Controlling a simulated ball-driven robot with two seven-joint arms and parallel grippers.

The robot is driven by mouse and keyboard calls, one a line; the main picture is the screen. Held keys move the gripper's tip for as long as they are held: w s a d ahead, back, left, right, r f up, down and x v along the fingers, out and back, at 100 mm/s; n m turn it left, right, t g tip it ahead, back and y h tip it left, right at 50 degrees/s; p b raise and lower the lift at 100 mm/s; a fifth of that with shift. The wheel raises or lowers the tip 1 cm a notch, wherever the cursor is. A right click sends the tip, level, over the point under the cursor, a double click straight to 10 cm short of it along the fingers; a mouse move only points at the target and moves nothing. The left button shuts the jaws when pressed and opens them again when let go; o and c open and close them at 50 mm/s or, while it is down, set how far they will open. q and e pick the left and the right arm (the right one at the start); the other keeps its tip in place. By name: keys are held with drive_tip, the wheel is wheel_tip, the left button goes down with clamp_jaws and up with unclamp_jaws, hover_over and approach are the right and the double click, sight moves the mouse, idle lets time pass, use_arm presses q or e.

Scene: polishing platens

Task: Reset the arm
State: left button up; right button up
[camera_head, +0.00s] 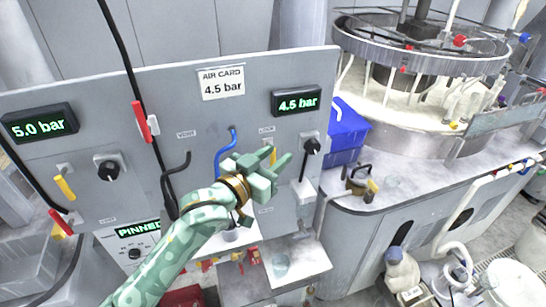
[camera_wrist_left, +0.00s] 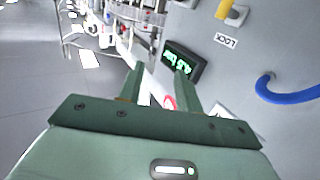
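My left arm, patterned in green, reaches up from the bottom of the head view. Its left gripper (camera_head: 276,158) is in front of the grey panel (camera_head: 215,125), near the blue hose (camera_head: 226,150) and left of the right-hand black knob (camera_head: 311,146). In the left wrist view the two fingers of the left gripper (camera_wrist_left: 160,85) stand apart. I see nothing held between them. The fingers hide part of the panel and I cannot tell how far they are from it. My right gripper is in neither view.
The panel carries a 5.0 bar display (camera_head: 39,124), a 4.5 bar display (camera_head: 297,102), an air card (camera_head: 222,83), a left knob (camera_head: 108,169) and a red lever (camera_head: 140,122). A blue bin (camera_head: 346,130) and polishing machine (camera_head: 420,75) stand right. A small shelf (camera_head: 300,262) is below.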

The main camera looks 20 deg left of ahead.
use_arm(q)
drive_tip(key=shift+s+d+r, duration=0.15)
drive_tip(key=shift+s+r, duration=0.2)
drive_tip(key=shift+s, duration=0.35)
drive_tip(key=s+a+f+m+g+y, duration=0.1)
drive_tip(key=s+a+f+g+y, duration=0.45)
drive_tip(key=s+a+f, duration=0.45)
drive_tip(key=s+a+f+m+g+y, duration=0.2)
drive_tip(key=s+a+f+g+y, duration=0.35)
drive_tip(key=s, duration=0.75)
drive_tip(key=s+d+f+g+h+b, duration=0.2)
drive_tip(key=f+b, duration=0.6)
drive_tip(key=f, duration=2.5)
drive_tip(key=s+f+n+g+h+b, duration=0.1)
drive_tip(key=s+f+b, duration=0.3)
drive_tip(key=s+f, duration=0.6)
drive_tip(key=s+d+f+n+g+h+b, duration=0.1)
drive_tip(key=s+f+b, duration=0.3)
drive_tip(key=s+f, duration=0.7)
wheel_tip(320, 180, down, 6)
drive_tip(key=shift+d+n+g, duration=0.15)
drive_tip(key=shift+n+g, duration=0.15)
drive_tip(key=shift+n, duration=0.5)
